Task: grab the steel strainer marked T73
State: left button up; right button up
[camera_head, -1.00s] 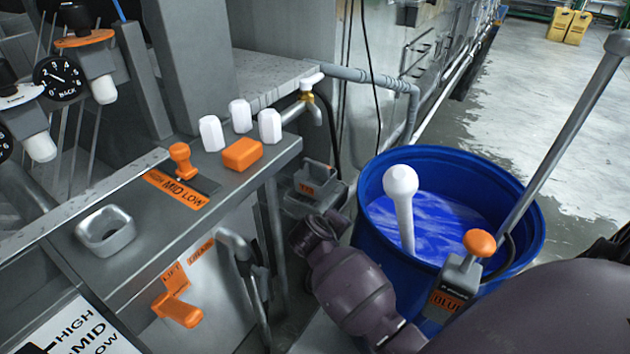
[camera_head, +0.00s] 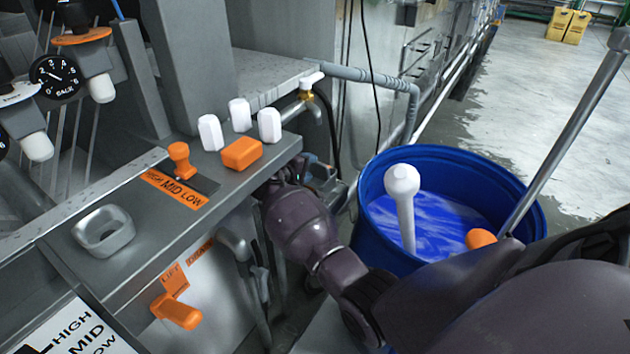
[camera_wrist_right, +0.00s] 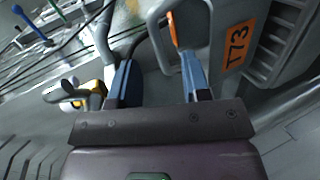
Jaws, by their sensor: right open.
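The steel strainer is a grey metal box with an orange T73 label (camera_wrist_right: 236,45) in the right wrist view. It has slots on its right side and a looped grey handle (camera_wrist_right: 158,38) on its left. My right gripper (camera_wrist_right: 156,62) is open. Its right finger reaches to the handle loop and overlaps it in the picture; its left finger lies to the left of the handle. I cannot tell whether they touch. My left gripper is out of view.
A blue barrel (camera_head: 460,160) of blue liquid stands to the right, with a white-knobbed rod (camera_head: 403,190) in it. The grey counter (camera_head: 150,225) holds white and orange knobs. A tap (camera_head: 306,88) and pipe run behind the strainer.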

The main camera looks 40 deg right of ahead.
aim_at(315, 164)
jog(key=b+x, duration=0.1)
jog(key=x, duration=0.3)
jog(key=shift+w+d+f, duration=0.2)
jog(key=shift+d, duration=0.1)
jog(key=shift+r, duration=0.1)
grip_shut()
